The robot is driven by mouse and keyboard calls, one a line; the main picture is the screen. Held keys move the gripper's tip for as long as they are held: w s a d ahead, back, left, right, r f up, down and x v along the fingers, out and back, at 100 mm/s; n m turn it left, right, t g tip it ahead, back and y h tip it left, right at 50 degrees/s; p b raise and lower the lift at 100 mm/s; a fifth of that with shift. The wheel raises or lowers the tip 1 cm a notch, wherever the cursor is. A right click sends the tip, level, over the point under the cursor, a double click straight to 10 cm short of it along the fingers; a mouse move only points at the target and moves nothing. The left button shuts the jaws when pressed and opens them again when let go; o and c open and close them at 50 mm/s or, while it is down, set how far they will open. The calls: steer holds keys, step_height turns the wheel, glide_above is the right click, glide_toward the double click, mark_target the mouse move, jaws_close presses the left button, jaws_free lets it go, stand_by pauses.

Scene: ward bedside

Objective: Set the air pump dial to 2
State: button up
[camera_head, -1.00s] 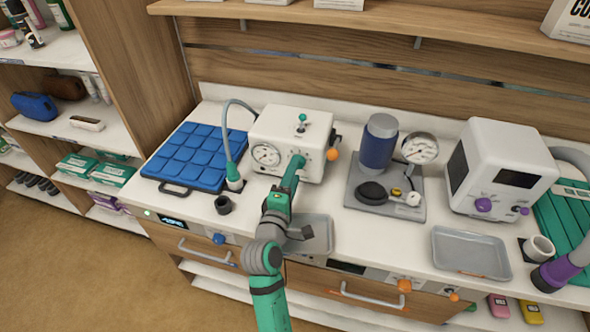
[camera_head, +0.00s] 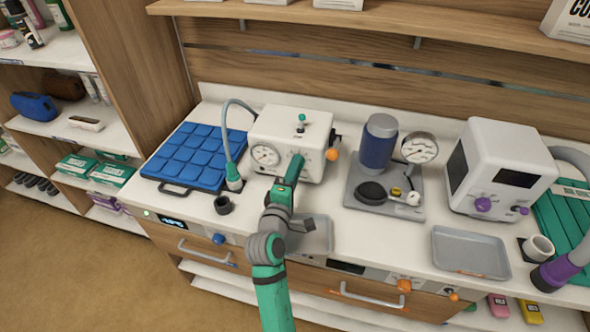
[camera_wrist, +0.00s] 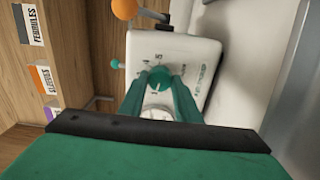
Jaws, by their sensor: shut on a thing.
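The air pump (camera_head: 318,128) is a white box with a round gauge (camera_head: 265,155) on its front, standing at the back of the counter. Its green dial (camera_wrist: 158,76) shows in the wrist view, with small printed numbers around it; that view is turned on its side. My gripper (camera_head: 297,164) reaches the pump's front from below. In the wrist view its green fingers (camera_wrist: 157,88) lie on either side of the dial, shut on it. I cannot tell surely which number the dial points to. In the head view my gripper hides the dial.
A blue ribbed pad (camera_head: 198,155) lies left of the pump, with a grey hose (camera_head: 226,130) between. An orange knob (camera_head: 331,154) sticks out at the pump's right. A blue cylinder device (camera_head: 379,145), a white monitor (camera_head: 499,165) and a grey tray (camera_head: 470,252) stand further right.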

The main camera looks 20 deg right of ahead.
steer(key=shift+a+m, duration=0.1)
steer(key=shift+m, duration=3.6)
steer(key=o, duration=1.1)
steer(key=v, duration=1)
steer(key=shift+s+a, duration=0.25)
